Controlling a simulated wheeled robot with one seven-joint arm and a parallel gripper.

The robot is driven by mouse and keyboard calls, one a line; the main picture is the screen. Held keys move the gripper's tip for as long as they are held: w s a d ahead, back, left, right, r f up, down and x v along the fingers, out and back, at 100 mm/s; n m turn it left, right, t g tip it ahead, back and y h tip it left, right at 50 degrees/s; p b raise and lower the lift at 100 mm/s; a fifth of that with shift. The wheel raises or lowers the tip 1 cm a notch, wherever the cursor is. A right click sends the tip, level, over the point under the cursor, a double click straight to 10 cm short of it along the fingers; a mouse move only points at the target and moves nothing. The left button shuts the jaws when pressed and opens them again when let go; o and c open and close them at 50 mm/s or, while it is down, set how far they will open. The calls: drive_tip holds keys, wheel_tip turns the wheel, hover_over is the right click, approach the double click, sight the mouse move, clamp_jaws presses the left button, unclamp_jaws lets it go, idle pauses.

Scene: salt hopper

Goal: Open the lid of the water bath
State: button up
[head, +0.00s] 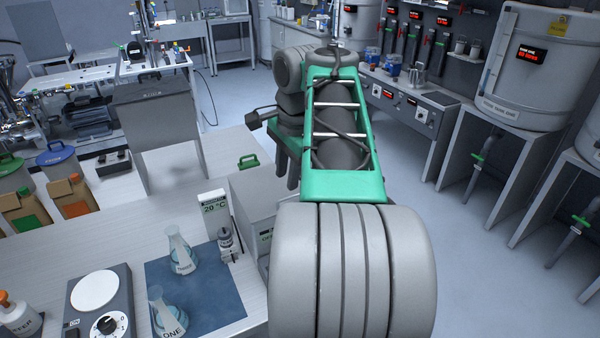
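The water bath (257,197) appears to be the grey box at the right end of the near bench, partly hidden by my arm. Its top looks flat and closed, with a green handle (248,161) at the far left edge. A white controller (214,210) reading 20 °C stands at its left side. My gripper (287,172) points down just beyond and right of the box, apart from the green handle in the picture. The green arm link partly hides it, so its fingertips and opening are unclear.
On a blue mat (217,290) left of the bath stand two flasks, one (180,252) behind the other (166,312). A hotplate (98,295) and a bottle (18,316) are further left. Open floor (235,105) lies beyond.

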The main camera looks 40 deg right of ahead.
drive_tip(key=d+f+b, duration=0.1)
drive_tip(key=f+b, duration=0.1)
drive_tip(key=d+f+m+b, duration=0.1)
drive_tip(key=f+b, duration=0.1)
drive_tip(key=d+f+m+b, duration=0.1)
drive_tip(key=b, duration=0.1)
drive_tip(key=shift+d+f, duration=0.35)
drive_tip(key=shift+f, duration=0.05)
drive_tip(key=shift+c, duration=0.3)
clamp_jaws()
idle(0.8)
